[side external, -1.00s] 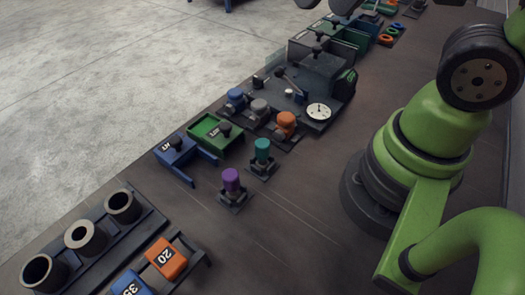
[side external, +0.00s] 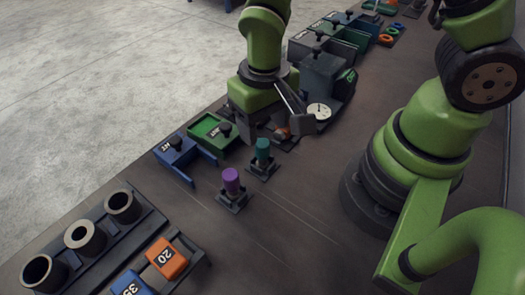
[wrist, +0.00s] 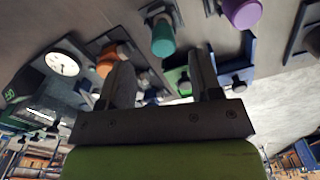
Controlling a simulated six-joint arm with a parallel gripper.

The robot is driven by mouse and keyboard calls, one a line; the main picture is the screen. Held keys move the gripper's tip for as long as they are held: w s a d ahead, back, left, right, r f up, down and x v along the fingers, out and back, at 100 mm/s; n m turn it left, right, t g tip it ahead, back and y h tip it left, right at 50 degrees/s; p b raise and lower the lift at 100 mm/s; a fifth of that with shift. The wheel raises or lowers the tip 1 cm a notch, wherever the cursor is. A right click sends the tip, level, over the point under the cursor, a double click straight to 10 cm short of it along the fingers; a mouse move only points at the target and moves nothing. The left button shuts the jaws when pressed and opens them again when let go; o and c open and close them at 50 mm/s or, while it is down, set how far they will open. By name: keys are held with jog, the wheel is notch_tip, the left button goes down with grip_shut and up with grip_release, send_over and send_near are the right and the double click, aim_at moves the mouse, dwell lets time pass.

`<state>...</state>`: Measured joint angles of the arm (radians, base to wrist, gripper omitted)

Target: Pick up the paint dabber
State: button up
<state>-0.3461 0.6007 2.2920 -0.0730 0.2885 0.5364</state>
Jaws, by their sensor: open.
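Several capped items stand in small dark holders; no label shows which is the paint dabber. A teal-capped one (side external: 263,150) and a purple-capped one (side external: 231,181) stand upright; both also show in the wrist view, teal (wrist: 163,38) and purple (wrist: 242,12). An orange-capped one (side external: 282,133) is partly hidden by my gripper in the side view and shows left of the fingers in the wrist view (wrist: 105,62). My gripper (side external: 275,126) is low over the holder row, behind the teal item. In the wrist view its fingers (wrist: 162,78) are apart with nothing gripped between them.
A green tray (side external: 204,129) and a blue tray (side external: 177,152) with dark knobs stand left of my gripper. A white dial gauge (side external: 319,111) and grey bin (side external: 322,72) are to its right. Dark cylinders (side external: 83,237) and numbered blocks (side external: 166,258) are front left. The bench middle is clear.

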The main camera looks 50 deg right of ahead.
aim_at(262, 143)
jog(key=shift+a+f, duration=0.2)
jog(key=shift+f, duration=3.1)
jog(key=c, duration=1)
